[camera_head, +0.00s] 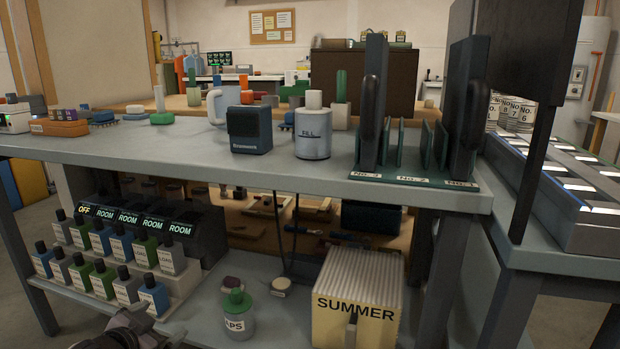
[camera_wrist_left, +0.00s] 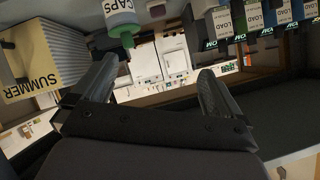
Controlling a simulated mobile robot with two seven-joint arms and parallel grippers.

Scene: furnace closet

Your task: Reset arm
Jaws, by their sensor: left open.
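My left gripper (camera_head: 128,332) shows at the bottom edge of the head view, in front of the lower shelf and below the rows of small bottles. In the left wrist view my left gripper (camera_wrist_left: 156,76) has its two dark fingers spread wide, with nothing between them. The wrist view is turned upside down: the CAPS jar (camera_wrist_left: 122,22) and the SUMMER box (camera_wrist_left: 42,65) appear inverted beyond the fingers. My right gripper is in neither view.
The CAPS jar with its green lid (camera_head: 235,312) and the yellow SUMMER box (camera_head: 357,300) stand on the lower shelf. Bottles (camera_head: 120,250) fill a stepped rack at left. Above is a grey tabletop (camera_head: 310,172) with a dark box, a FILL canister (camera_head: 313,135) and a numbered rack (camera_head: 412,180).

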